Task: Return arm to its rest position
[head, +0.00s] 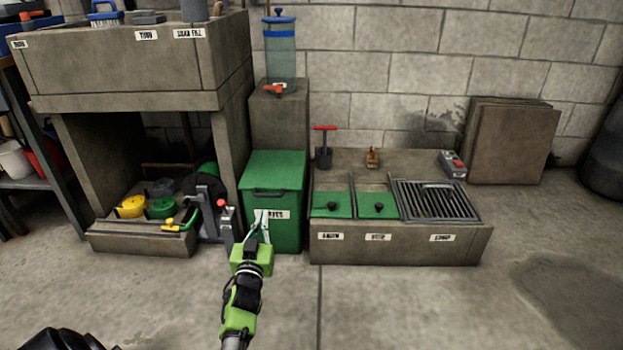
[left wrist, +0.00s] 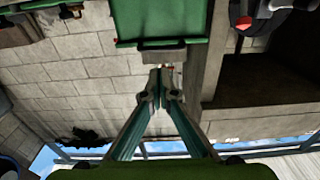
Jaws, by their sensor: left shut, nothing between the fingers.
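My left gripper (head: 262,216) is at the middle of the head view, on a green arm that comes up from the bottom. Its fingers are closed together with nothing between them. In the head view it overlaps the front of the green lidded box (head: 274,180), partly covering the box's label; I cannot tell how far apart they are. In the left wrist view the closed fingertips (left wrist: 160,75) show in the centre, near the grey handle below the green panel (left wrist: 165,20). My right gripper is not in view.
A low concrete bench (head: 400,246) with green lids and a metal grate (head: 437,200) stands to the right. A concrete shelf unit (head: 125,75) stands at the left, with yellow and green round items low down. The floor in front is clear.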

